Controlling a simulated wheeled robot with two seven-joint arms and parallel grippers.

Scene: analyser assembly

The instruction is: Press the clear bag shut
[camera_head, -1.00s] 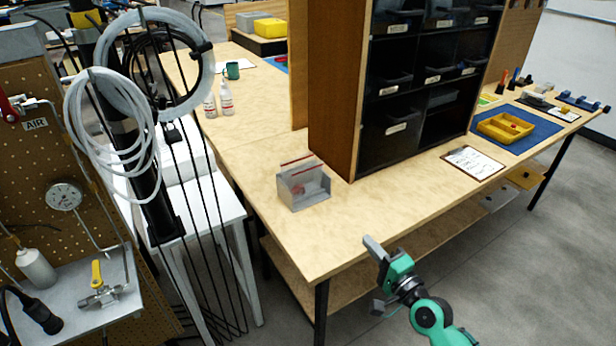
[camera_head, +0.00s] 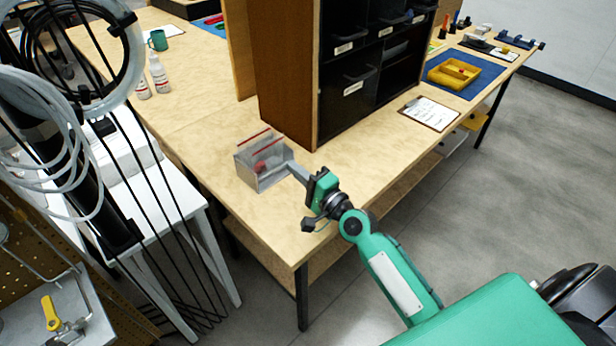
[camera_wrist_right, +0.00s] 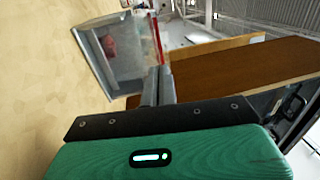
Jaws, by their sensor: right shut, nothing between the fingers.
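The clear bag (camera_head: 260,150) has a red strip along its top and something red inside. It stands upright in a small grey holder (camera_head: 272,177) on the wooden table. My right gripper (camera_head: 292,168) is shut and empty, its fingertips beside the right side of the holder. In the right wrist view the fingers (camera_wrist_right: 158,82) point toward the red edge of the bag (camera_wrist_right: 128,45). I cannot tell whether they touch it. The grey holder (camera_wrist_right: 92,63) is at the left there. My left gripper is not in view.
The dark cabinet of bins (camera_head: 285,80) stands right behind the holder. A clipboard (camera_head: 429,113) and a yellow tray (camera_head: 440,77) lie farther right. Hanging hoses and cables (camera_head: 85,85) crowd the left. The table in front of the holder is clear.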

